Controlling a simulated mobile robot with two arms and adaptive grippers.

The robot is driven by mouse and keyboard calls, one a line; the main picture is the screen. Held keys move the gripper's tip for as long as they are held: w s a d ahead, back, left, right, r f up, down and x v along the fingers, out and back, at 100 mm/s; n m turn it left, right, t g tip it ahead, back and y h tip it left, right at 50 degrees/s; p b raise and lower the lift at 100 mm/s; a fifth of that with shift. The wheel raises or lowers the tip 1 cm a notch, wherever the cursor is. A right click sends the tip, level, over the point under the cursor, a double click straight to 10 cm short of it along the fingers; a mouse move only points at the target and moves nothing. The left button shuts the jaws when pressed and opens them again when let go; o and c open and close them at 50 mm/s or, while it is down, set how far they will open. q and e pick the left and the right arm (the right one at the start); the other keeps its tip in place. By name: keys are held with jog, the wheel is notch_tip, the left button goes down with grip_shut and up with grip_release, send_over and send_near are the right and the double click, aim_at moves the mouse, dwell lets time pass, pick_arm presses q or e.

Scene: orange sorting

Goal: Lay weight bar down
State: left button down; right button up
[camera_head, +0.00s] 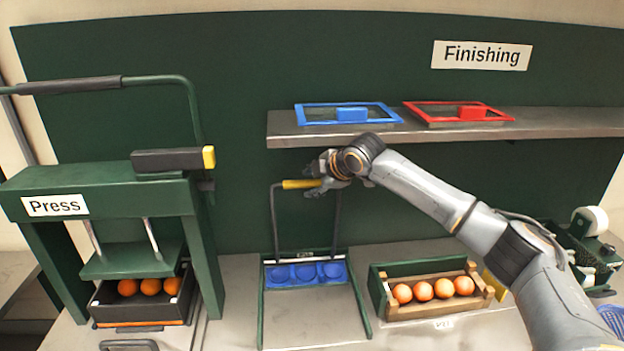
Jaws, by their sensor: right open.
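The weight bar (274,222) is a dark, thin frame standing upright at the back of a green stand (262,310). Its top crosspiece has a yellow grip (300,184). The stand holds a blue tray (307,283) with several round cups, which look empty. My right gripper (318,179) is open at the right end of the yellow grip, with its fingers close around or beside it; contact is unclear. The gripper hides the bar's upper right corner. My left gripper is not in view.
A green press (100,195) with oranges (150,286) stands left. A wooden crate (440,312) of oranges stands right of the stand. A shelf (400,132) above my gripper bears a blue frame (348,114) and a red frame (458,113).

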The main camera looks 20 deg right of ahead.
jog(key=shift+s, duration=0.1)
jog(key=shift+c, duration=0.3)
grip_shut()
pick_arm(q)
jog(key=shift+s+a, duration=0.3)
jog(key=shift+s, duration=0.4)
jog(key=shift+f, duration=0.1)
